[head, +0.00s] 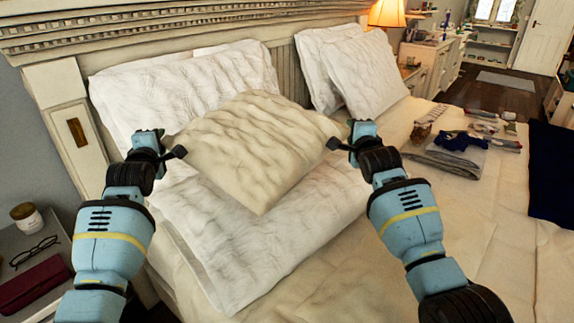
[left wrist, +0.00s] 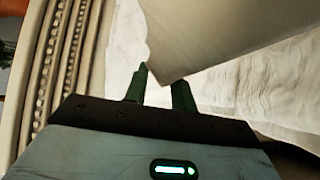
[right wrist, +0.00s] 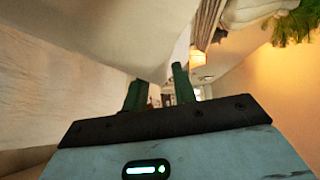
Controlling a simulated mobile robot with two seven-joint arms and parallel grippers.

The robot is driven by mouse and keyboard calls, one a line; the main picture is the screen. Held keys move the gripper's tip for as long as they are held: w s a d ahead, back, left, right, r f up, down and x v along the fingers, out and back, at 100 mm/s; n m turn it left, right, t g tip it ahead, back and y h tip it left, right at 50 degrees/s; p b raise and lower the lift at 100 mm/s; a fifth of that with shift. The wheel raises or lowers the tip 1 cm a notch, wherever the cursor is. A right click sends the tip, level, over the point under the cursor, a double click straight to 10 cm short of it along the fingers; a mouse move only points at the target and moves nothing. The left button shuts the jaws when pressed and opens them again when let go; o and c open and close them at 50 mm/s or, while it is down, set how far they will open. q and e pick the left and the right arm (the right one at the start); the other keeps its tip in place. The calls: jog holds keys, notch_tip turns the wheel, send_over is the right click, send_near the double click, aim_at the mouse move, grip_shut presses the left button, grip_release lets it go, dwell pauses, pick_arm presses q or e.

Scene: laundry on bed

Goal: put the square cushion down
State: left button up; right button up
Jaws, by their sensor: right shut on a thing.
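The square cushion (head: 258,150) is cream and wrinkled. It lies tilted over the white pillows at the head of the bed (head: 455,230), and its lower corner hangs over the front pillow. My right gripper (head: 342,134) is shut on the cushion's right corner; the cushion also fills the upper left of the right wrist view (right wrist: 100,35). My left gripper (head: 170,143) is at the cushion's left corner with its fingers apart. In the left wrist view the cushion (left wrist: 205,35) reaches the fingertips (left wrist: 162,80). Whether its underside touches the pillows is hidden.
White pillows (head: 270,238) lie under and behind the cushion, with more (head: 365,75) at the back right. Folded clothes (head: 452,152) lie on the right of the bed. A nightstand (head: 60,225) with a jar and glasses stands at the left.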

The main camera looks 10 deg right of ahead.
pick_arm(q)
jog(key=shift+d+f, duration=0.3)
jog(key=shift+d, duration=0.3)
pick_arm(e)
jog(key=shift+a+f, duration=0.25)
jog(key=shift+a, duration=0.35)
pick_arm(q)
jog(key=shift+a, duration=0.2)
pick_arm(e)
jog(key=shift+d, duration=0.2)
